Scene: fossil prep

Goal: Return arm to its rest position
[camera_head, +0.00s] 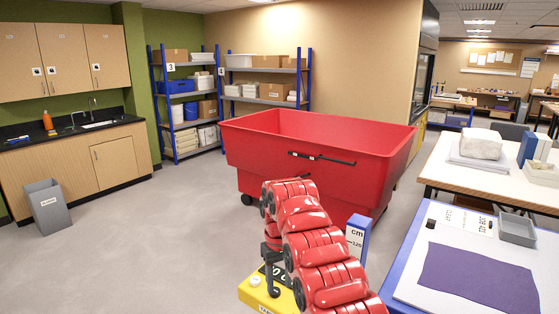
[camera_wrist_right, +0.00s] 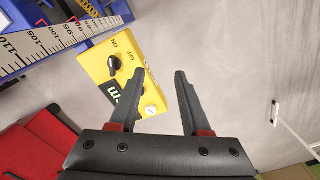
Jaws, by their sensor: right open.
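My red right arm (camera_head: 310,240) rises from the bottom of the head view and bends down at its far end. Its dark right gripper (camera_head: 272,282) hangs there, partly hidden behind the arm. In the wrist view the right gripper (camera_wrist_right: 158,80) is open, with nothing between its two black fingers. A yellow box (camera_head: 257,296) with a dark dial lies beyond the gripper; it also shows in the wrist view (camera_wrist_right: 97,64), behind the left-hand finger. I cannot tell whether finger and box touch. My left arm and gripper are not in view.
A large red wheeled bin (camera_head: 260,155) stands ahead. A blue post with a cm scale (camera_head: 357,238) stands right of my arm. A table with a purple mat (camera_head: 480,277) is at right, a white-topped table (camera_head: 450,180) behind it.

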